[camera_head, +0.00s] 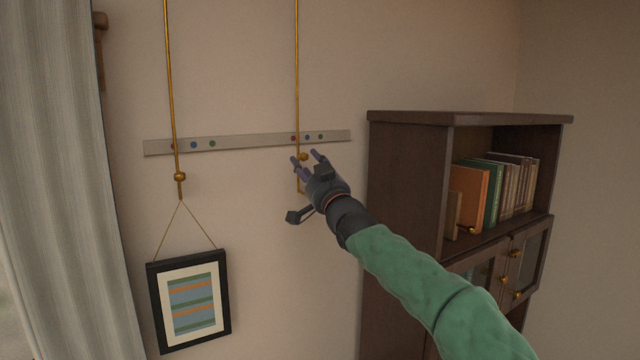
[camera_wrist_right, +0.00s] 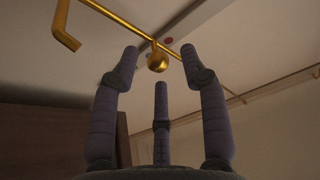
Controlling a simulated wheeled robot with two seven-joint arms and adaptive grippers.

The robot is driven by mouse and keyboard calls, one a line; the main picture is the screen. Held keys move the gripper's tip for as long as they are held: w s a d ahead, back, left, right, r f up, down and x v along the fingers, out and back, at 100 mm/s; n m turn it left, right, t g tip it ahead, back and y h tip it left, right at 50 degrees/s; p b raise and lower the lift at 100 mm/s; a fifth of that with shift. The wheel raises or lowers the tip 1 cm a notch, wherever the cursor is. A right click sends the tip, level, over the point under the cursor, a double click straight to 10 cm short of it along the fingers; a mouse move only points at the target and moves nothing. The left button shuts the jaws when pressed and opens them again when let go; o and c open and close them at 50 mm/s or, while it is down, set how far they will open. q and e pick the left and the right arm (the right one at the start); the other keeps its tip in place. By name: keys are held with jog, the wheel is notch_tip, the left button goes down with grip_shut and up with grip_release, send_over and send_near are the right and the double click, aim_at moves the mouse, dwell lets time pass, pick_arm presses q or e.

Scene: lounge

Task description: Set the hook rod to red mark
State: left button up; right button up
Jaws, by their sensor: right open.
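A thin brass hook rod (camera_head: 297,70) hangs down the wall on the right and crosses a pale strip (camera_head: 245,141) beside a red mark (camera_head: 293,138). Its brass knob (camera_head: 303,156) is just below the strip, and a bent hook (camera_wrist_right: 66,38) ends the rod in the right wrist view. There the knob (camera_wrist_right: 157,62) appears between my fingertips, with the red mark (camera_wrist_right: 167,41) close to it. My right gripper (camera_head: 307,157) is open around or just in front of the knob; contact cannot be told. My left gripper is out of view.
A second brass rod (camera_head: 171,80) on the left bears a framed picture (camera_head: 155,300) on a cord. Blue (camera_head: 307,137) and green (camera_head: 320,136) marks are on the strip. A dark bookcase (camera_head: 405,200) stands right, a curtain (camera_head: 60,180) left.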

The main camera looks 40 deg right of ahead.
jog(key=v, duration=1)
jog(key=shift+s+a, duration=0.2)
dwell(0.3)
